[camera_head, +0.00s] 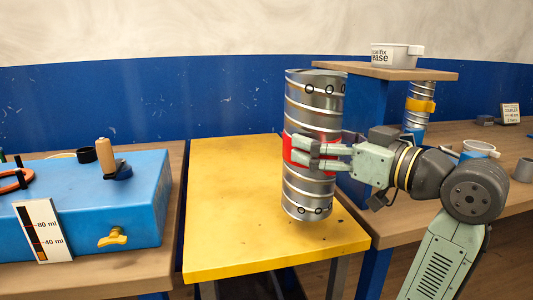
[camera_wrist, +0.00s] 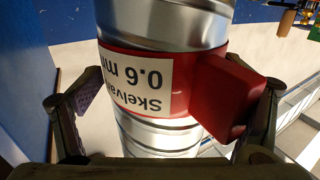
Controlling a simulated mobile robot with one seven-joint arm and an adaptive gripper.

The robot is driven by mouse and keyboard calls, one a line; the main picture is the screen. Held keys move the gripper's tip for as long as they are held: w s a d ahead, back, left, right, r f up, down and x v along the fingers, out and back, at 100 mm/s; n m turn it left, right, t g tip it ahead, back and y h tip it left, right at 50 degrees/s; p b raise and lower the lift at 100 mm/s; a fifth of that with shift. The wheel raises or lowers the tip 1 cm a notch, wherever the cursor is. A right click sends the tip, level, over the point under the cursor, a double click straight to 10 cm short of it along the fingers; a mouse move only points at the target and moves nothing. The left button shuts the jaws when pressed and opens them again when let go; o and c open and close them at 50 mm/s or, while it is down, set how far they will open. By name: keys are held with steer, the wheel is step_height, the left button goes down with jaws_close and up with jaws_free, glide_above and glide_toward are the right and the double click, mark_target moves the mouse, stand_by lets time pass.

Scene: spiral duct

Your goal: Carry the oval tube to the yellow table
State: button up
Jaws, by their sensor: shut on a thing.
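The oval tube (camera_head: 314,110) is a tall, silver, ribbed duct, upright or nearly so, with small black ring marks near both ends and a red band around its middle. My gripper (camera_head: 305,152) is shut on it at the red band, coming from the right. In the wrist view the tube (camera_wrist: 165,25) fills the middle between the fingers, and the band carries a white label and a red block (camera_wrist: 235,95). The yellow table (camera_head: 225,200) is under the tube. The tube's lower end is over its right part; I cannot tell whether it touches the top.
On the left, a blue box (camera_head: 90,205) with a wooden-handled tool and a level gauge sits on a wooden bench. A raised shelf (camera_head: 390,71) with a white tub (camera_head: 396,55) stands close behind right. A smaller yellow-banded tube (camera_head: 419,105) is below. The yellow table's left side is clear.

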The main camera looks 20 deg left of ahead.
mark_target(321, 172)
steer(key=w+a+f+p, duration=0.2)
steer(key=a+f, duration=0.2)
steer(key=a, duration=0.6)
steer(key=shift+w+f, duration=0.15)
steer(key=shift+f, duration=0.25)
steer(key=o, duration=1.3)
steer(key=shift+o, duration=0.2)
steer(key=shift+r, duration=0.1)
steer(key=b+v, duration=0.2)
steer(key=v, duration=1)
